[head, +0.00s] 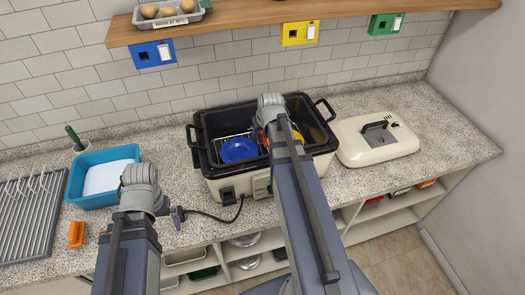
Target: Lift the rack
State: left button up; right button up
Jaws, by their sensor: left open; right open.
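A dark wire rack (228,140) lies inside the black-lined well of a cream roaster (222,190) on the counter. A blue plate (238,150) sits on the rack's left part. My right gripper (272,105) is over the roaster, and its arm hides the middle of the well and part of the rack. I cannot tell whether it touches the rack. My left gripper (140,180) is over the counter left of the roaster, apart from it. Both grippers are open, though their fingertips are mostly hidden behind the wrists.
A cream lid (400,143) lies right of the roaster. A blue tub (75,183), a grey dish rack (28,215) and an orange item (76,234) are at the left. A dark cord (212,217) runs left from the roaster. A wooden shelf (230,22) hangs above.

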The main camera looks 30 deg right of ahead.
aim_at(262, 147)
jog(key=shift+b+x, duration=2.4)
jog(key=shift+x, duration=0.2)
jog(key=shift+d, duration=0.2)
jog(key=shift+r, duration=0.1)
grip_shut()
